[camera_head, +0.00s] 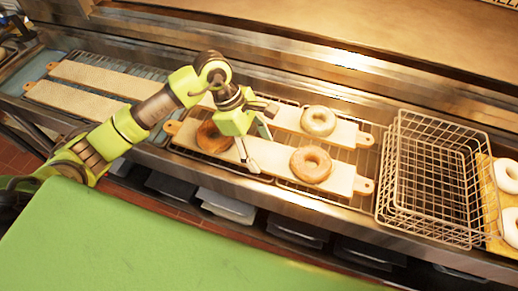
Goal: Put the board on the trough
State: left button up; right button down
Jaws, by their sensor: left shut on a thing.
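A light wooden board (275,158) with rounded end tabs lies on the wire rack in the metal trough (300,197). It carries a dark bagel (213,138) at its left and a golden bagel (311,164) at its right. A second board (347,132) lies behind it with a paler bagel (318,120). My left gripper (259,151) is over the middle of the front board, its fingers across the board's width, shut on it. My left arm hides part of the back board. My right gripper is not in view.
Two empty boards (110,80) lie on the left of the trough. Wire baskets (430,175) stand at the right, beside a tray with white rings (508,175). A green surface (150,245) fills the front. Dark bins (227,205) sit below the trough.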

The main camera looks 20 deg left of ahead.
pick_arm(q)
jog(key=shift+f, duration=0.75)
jog(key=o, duration=1.3)
jog(key=shift+o, duration=0.9)
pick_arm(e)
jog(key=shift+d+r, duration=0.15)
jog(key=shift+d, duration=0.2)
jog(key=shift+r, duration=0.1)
pick_arm(q)
jog(key=shift+a+r, duration=0.15)
jog(key=shift+r, duration=0.1)
jog(key=b+v, duration=0.3)
jog(key=v, duration=0.8)
jog(key=shift+r+b, duration=0.3)
jog(key=shift+b, duration=0.1)
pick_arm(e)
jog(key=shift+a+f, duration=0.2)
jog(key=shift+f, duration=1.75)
